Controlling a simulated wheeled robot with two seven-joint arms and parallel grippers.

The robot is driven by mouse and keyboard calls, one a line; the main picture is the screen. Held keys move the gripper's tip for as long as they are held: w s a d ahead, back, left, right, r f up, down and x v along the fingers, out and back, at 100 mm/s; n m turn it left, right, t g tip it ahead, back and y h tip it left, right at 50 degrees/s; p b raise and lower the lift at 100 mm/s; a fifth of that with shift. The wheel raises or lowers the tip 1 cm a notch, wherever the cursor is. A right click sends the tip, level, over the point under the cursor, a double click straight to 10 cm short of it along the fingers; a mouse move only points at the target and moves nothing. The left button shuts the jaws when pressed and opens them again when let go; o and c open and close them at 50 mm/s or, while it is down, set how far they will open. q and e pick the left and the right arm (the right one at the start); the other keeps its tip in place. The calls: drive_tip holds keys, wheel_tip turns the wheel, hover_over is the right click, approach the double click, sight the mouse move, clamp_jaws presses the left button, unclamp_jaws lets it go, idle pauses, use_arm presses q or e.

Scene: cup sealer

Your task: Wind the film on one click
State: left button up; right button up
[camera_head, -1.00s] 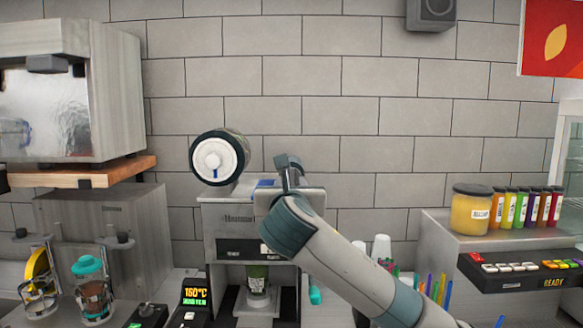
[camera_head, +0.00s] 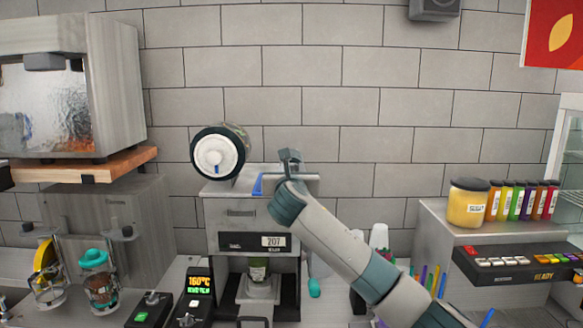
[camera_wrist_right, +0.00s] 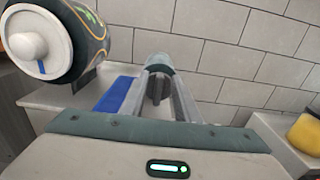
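The film roll (camera_head: 220,152) is a dark-rimmed cylinder with a white round knob (camera_head: 217,157) on its front; a blue mark on the knob points down. It sits on top of the grey cup sealer (camera_head: 234,213), at its left. My right gripper (camera_head: 290,157) is right of the roll, above the sealer's top, apart from the knob. A cup (camera_head: 258,270) stands in the sealer's bay. My left gripper is not in view.
A blue piece (camera_head: 257,184) lies on the sealer's top between roll and gripper. A jar (camera_head: 468,203) and several coloured bottles stand on a right-hand shelf. A wooden shelf (camera_head: 90,172) holds a metal box at left. Bare wall is behind the roll.

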clamp_jaws()
drive_tip(key=shift+d+f+m+b, duration=0.1)
drive_tip(key=shift+m+b, duration=0.2)
drive_tip(key=shift+m, duration=0.1)
drive_tip(key=m+b, duration=0.1)
drive_tip(key=m, duration=0.1)
drive_tip(key=d+m+b, duration=0.1)
drive_tip(key=m+b, duration=0.1)
drive_tip(key=m, duration=0.1)
drive_tip(key=shift+f, duration=0.2)
drive_tip(key=shift+d+f+m+b, duration=0.1)
drive_tip(key=shift+f+m+b, duration=0.4)
drive_tip(key=shift+m+b, duration=1.75)
drive_tip(key=shift+d+f+m+b, duration=0.1)
drive_tip(key=shift+f+m+b, duration=0.55)
drive_tip(key=shift+m, duration=3.1)
drive_tip(key=shift+d+f+m+b, duration=0.1)
drive_tip(key=shift+f+m+b, duration=0.2)
drive_tip(key=shift+m+b, duration=2.05)
drive_tip(key=shift+m+p, duration=0.7)
drive_tip(key=shift+m, duration=0.05)
